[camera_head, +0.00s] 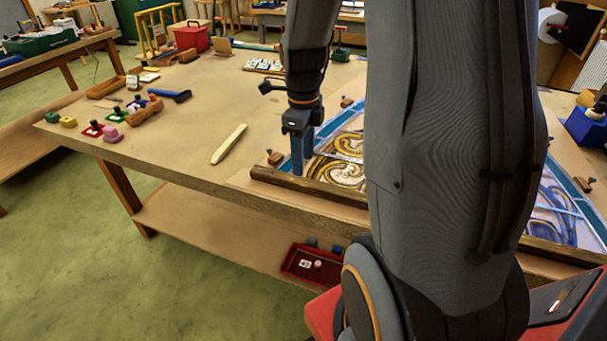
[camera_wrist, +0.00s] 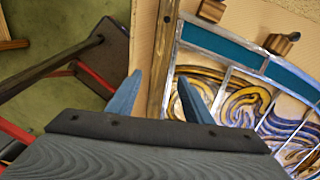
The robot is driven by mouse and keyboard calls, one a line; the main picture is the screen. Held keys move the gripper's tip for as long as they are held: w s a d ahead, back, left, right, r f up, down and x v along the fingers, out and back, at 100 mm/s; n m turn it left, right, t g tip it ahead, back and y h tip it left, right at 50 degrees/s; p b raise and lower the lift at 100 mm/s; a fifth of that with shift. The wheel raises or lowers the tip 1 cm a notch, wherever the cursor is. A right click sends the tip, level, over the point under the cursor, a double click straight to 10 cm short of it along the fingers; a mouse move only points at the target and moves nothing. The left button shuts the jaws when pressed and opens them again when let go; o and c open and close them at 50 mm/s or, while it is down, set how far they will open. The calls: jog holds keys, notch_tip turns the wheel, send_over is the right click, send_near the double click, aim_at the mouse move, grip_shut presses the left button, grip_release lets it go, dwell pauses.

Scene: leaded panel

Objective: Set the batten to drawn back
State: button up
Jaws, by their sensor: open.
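The batten (camera_head: 312,189) is a dark brown wooden strip along the near side of the leaded panel (camera_head: 347,143), partly hidden behind my arm. In the wrist view the batten (camera_wrist: 164,56) runs lengthwise close beside the panel's lead edge (camera_wrist: 216,37); I cannot tell whether they touch. My gripper (camera_head: 301,166) points down over the batten's left part. In the wrist view its two blue fingers (camera_wrist: 160,77) are apart, with the batten between them in the picture. I cannot tell how far the fingertips are above or around it.
Wooden blocks (camera_head: 275,158) stand around the panel. A pale pointed tool (camera_head: 229,144) lies on the bench (camera_head: 190,120) to the left. A red tray (camera_head: 302,265) sits on the shelf below.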

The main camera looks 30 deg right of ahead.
aim_at(303, 181)
jog(key=shift+f+p, duration=0.75)
jog(key=shift+f, duration=2.55)
jog(key=shift+c, duration=0.3)
grip_shut()
